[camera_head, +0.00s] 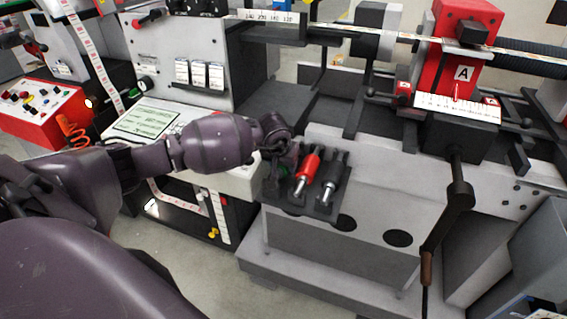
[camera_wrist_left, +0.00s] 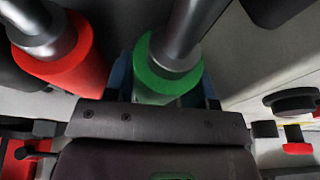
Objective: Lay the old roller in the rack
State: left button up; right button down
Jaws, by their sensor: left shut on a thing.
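My left gripper (camera_head: 279,150) is at the left end of the dark rack (camera_head: 322,209) on the front of the machine. It is shut on a green roller (camera_wrist_left: 165,72) with a metal shaft, with a finger on either side in the left wrist view. In the head view the gripper mostly hides this roller. A red roller (camera_head: 310,164) lies in the rack just right of the gripper, and it also shows in the left wrist view (camera_wrist_left: 72,62). A black roller (camera_head: 331,175) lies right of the red one. I cannot tell whether the green roller touches the rack.
The rewinder body (camera_head: 330,240) stands behind and below the rack. A crank handle (camera_head: 447,220) sticks out to the right. A red block marked A (camera_head: 465,80) stands above. A screen panel (camera_head: 150,122) and red button box (camera_head: 40,112) are at left.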

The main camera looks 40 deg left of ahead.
pick_arm(q)
jog(key=shift+f, duration=0.1)
jog(key=o, duration=1.2)
pick_arm(e)
jog(key=shift+f, duration=0.1)
pick_arm(q)
jog(key=shift+o, duration=0.2)
jog(key=shift+r+p, duration=1.2)
jog(key=shift+r, duration=1.7)
jog(key=shift+r+p, duration=0.45)
jog(key=shift+r, duration=0.9)
pick_arm(e)
jog(key=r, duration=0.4)
jog(key=shift+w+r, duration=0.3)
jog(key=shift+w+r+t, duration=0.15)
jog(key=shift+w+t, duration=0.15)
jog(key=shift+w, duration=0.05)
